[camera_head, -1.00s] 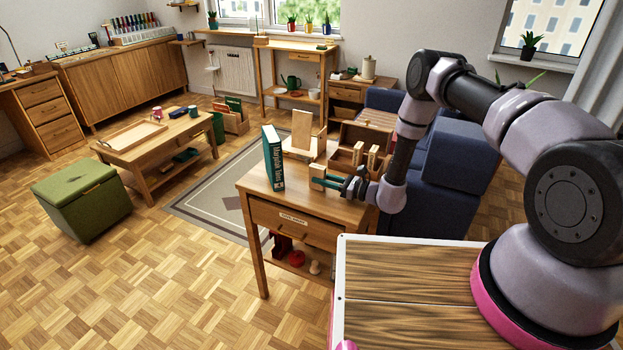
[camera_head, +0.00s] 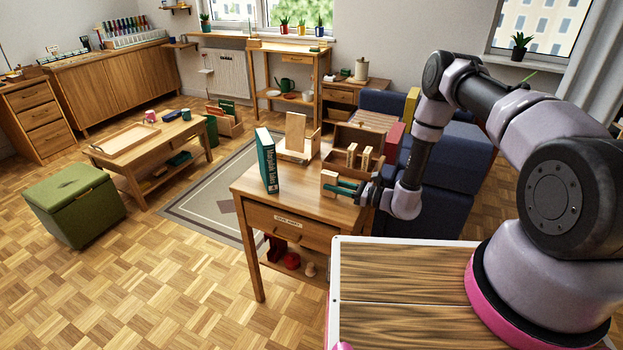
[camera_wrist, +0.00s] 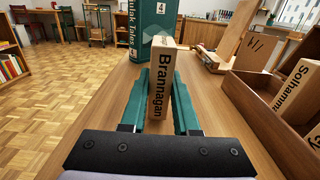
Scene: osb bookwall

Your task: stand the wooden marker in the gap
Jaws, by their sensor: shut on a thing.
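My gripper (camera_head: 343,188) has green fingers and is shut on a pale wooden marker (camera_head: 328,178). In the wrist view the marker (camera_wrist: 161,85) stands upright between the fingers (camera_wrist: 158,110), and its dark lettering reads "Brannagan". It is near the right front part of the wooden table (camera_head: 250,188); I cannot tell if it touches the top. A green book (camera_head: 267,162) stands upright at the table's left; it also shows beyond the marker in the wrist view (camera_wrist: 138,22).
A wooden box (camera_head: 372,139) at the table's back right holds more markers, one lettered "Solhamma…" (camera_wrist: 298,92). A wooden stand with a tilted board (camera_head: 296,132) is between book and box. A blue sofa (camera_head: 450,165) is right of the table. The table's left front is bare.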

